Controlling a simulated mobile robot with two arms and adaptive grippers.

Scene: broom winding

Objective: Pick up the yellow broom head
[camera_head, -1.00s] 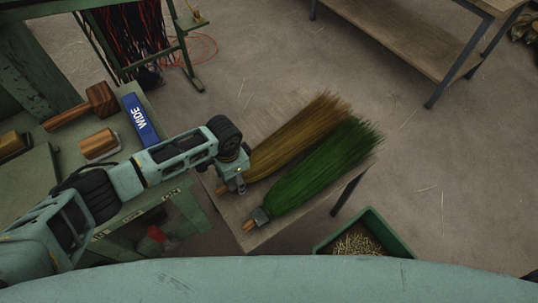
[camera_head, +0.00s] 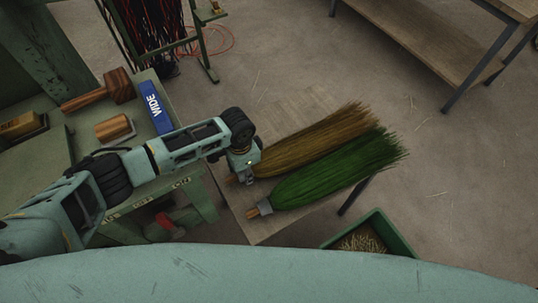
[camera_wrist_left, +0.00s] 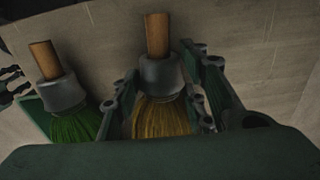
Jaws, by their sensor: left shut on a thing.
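The yellow broom head (camera_head: 320,140) lies on a small wooden table, its bristles pointing to the upper right. My left gripper (camera_head: 240,168) is at its handle end and hides part of its collar. In the left wrist view, the yellow broom head's grey collar (camera_wrist_left: 161,76) and wooden stub sit between the fingers of my left gripper (camera_wrist_left: 170,95), which is shut on it. The green broom head (camera_head: 335,172) lies beside it, nearer to me; its collar also shows in the left wrist view (camera_wrist_left: 62,94). My right gripper is not in view.
The small table (camera_head: 240,215) has bare board at its near left. A green bin (camera_head: 397,232) of straw stands on the floor at its right. A green bench with a mallet (camera_head: 105,90), a block and a blue WIDE box (camera_head: 156,112) is at left.

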